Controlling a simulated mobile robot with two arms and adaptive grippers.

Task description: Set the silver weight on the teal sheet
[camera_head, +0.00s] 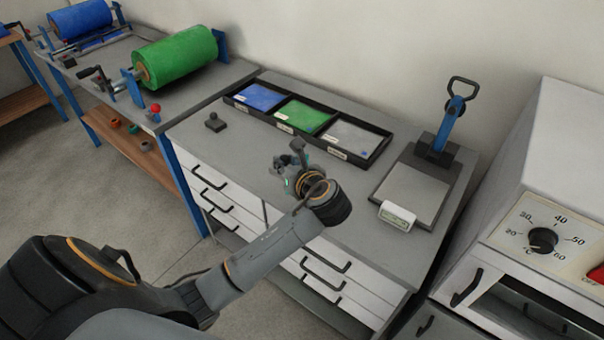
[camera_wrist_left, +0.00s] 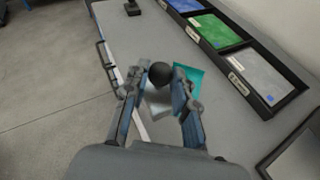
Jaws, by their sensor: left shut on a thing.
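My left gripper (camera_head: 290,172) is over the front of the grey bench, its fingers pointing down; the left wrist view shows it (camera_wrist_left: 160,76) shut around the black knob of the silver weight (camera_wrist_left: 158,104). The weight's pale body shows between the fingers below the knob. The teal sheet (camera_wrist_left: 190,80) lies on the bench beside and partly behind the fingers. In the head view only a sliver of teal shows near the gripper. I cannot tell whether the weight touches the sheet. My right gripper is not in view.
A black tray (camera_head: 376,157) with blue, green and grey sheets lies along the back of the bench. A dark stamp-like block (camera_head: 215,122) stands at the left. A lever press (camera_head: 412,192) with a white display (camera_head: 397,216) stands at the right. Bench between is clear.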

